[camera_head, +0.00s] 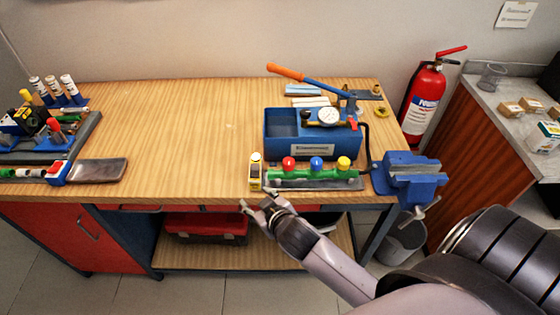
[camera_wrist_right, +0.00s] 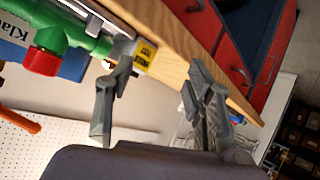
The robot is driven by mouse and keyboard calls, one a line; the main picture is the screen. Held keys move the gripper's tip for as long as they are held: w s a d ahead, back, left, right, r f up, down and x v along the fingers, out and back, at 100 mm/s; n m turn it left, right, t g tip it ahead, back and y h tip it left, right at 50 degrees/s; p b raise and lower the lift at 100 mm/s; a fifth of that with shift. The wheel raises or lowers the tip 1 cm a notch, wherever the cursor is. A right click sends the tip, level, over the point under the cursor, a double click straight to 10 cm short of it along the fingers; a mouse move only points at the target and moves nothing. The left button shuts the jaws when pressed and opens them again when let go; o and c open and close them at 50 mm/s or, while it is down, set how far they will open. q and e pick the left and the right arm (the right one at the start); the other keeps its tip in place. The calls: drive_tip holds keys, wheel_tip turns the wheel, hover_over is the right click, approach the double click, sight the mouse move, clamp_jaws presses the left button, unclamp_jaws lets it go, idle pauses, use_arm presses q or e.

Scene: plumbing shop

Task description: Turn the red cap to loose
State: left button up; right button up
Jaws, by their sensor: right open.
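The red cap (camera_head: 289,162) sits at the left end of a green pipe manifold (camera_head: 303,176) near the front edge of the workbench. A blue cap (camera_head: 316,162) and a yellow cap (camera_head: 343,163) stand to its right. My right gripper (camera_head: 258,203) is open and empty, in front of the bench edge and to the lower left of the red cap, apart from it. In the right wrist view the red cap (camera_wrist_right: 42,62) is at the upper left, outside the spread fingers of the gripper (camera_wrist_right: 155,98). My left gripper is not in view.
The wooden benchtop (camera_head: 190,135) is clear at centre left.

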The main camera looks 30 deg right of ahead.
drive_tip(key=w+a+r+n+t+y, duration=0.3)
drive_tip(key=w+r+t, duration=0.15)
drive_tip(key=r, duration=0.45)
drive_tip(key=w+a+r+n+t+y, duration=0.3)
drive_tip(key=w+r, duration=0.3)
drive_tip(key=r, duration=0.4)
drive_tip(key=s+a+r+n+g+y, duration=0.4)
drive_tip(key=a+r+n+g+y, duration=0.4)
drive_tip(key=a+n+g+y, duration=0.6)
drive_tip(key=n+g+h, duration=0.2)
drive_tip(key=g+h, duration=0.3)
drive_tip(key=h, duration=1.5)
approach(289, 160)
drive_tip(key=shift+g, duration=0.25)
drive_tip(key=f+p, duration=0.2)
drive_tip(key=f, duration=0.2)
drive_tip(key=f+p, duration=0.3)
drive_tip(key=shift+d+f, duration=0.2)
drive_tip(key=shift+f, duration=0.2)
drive_tip(key=shift+f+y, duration=0.3)
drive_tip(key=shift+f, duration=0.35)
drive_tip(key=shift+c, duration=0.4)
clamp_jaws()
